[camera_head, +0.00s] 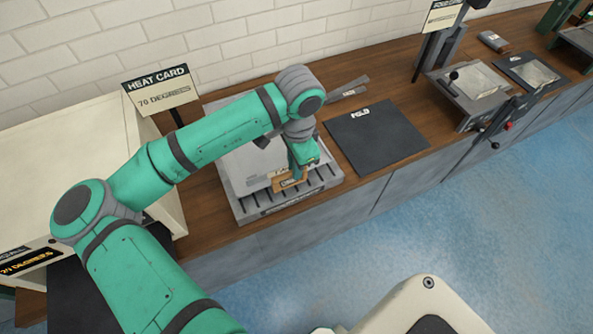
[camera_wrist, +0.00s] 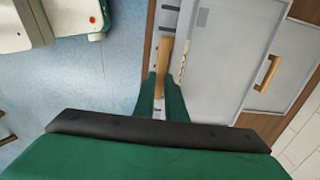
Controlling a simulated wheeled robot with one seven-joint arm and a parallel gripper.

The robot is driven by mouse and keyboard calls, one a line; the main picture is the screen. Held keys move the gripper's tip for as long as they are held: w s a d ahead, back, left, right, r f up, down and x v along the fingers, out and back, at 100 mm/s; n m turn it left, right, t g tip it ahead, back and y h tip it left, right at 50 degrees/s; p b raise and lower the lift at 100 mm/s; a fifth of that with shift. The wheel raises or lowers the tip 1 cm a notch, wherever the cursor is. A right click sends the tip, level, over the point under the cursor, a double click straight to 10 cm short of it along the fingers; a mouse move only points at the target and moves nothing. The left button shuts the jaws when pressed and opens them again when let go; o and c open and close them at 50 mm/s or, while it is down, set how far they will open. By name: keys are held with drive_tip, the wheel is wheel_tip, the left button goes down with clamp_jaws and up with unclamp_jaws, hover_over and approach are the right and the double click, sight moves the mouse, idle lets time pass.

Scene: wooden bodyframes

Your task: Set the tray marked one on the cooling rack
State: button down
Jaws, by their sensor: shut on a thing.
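A flat light-grey tray (camera_head: 243,170) lies level on or just above the slatted grey cooling rack (camera_head: 322,178); I cannot tell whether it touches. The tray also shows in the wrist view (camera_wrist: 232,50), with a wooden handle (camera_wrist: 268,73) on its far side. My gripper (camera_wrist: 163,90) is shut on the tray's near wooden handle (camera_wrist: 164,62), with a green finger on either side. In the head view my gripper (camera_head: 297,174) is at the tray's front right edge. Small tags near the handle are too small to read.
A dark mat marked FOLD (camera_head: 375,138) lies right of the rack. A pale cabinet with a heat card reading 70 degrees (camera_head: 160,90) stands at left. A grey press-like device (camera_head: 470,90) stands further right. Blue floor lies in front of the counter.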

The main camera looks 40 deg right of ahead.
drive_tip(key=shift+w+d+f, duration=0.15)
drive_tip(key=shift+w+f, duration=0.1)
drive_tip(key=shift+f, duration=0.05)
wheel_tip(320, 180, down, 3)
drive_tip(key=shift+r, duration=0.1)
drive_tip(key=shift+s, duration=0.15)
drive_tip(key=c, duration=1.8)
unclamp_jaws()
drive_tip(key=shift+f, duration=0.25)
drive_tip(key=shift+w, duration=0.2)
